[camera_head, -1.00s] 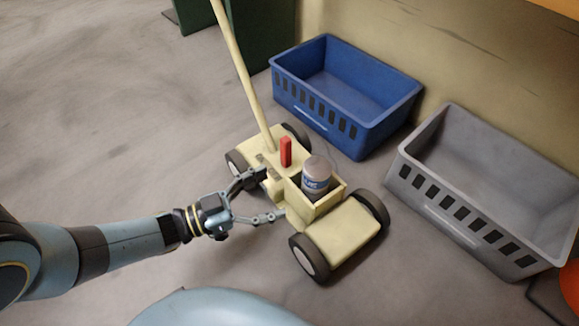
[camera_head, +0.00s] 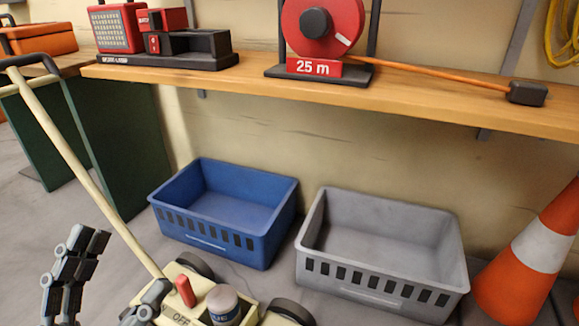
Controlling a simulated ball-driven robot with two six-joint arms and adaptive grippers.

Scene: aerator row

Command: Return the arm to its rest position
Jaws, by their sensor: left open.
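My left gripper (camera_head: 118,268) is at the bottom left. Its jaws are open and empty, with dark finger pads pointing up. One finger shows near the left of the cream wheeled machine (camera_head: 172,270); I cannot tell whether they touch. The machine has a long slanted handle (camera_head: 75,160), a red lever (camera_head: 185,291) by an "OFF" marking, and a grey-capped canister (camera_head: 222,303) in its box. Its lower part is cut off by the picture's edge. My right gripper is not in view.
A blue crate (camera_head: 247,240) and a grey crate (camera_head: 384,297) stand on the floor behind the machine, both empty. An orange cone (camera_head: 530,255) stands at right.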

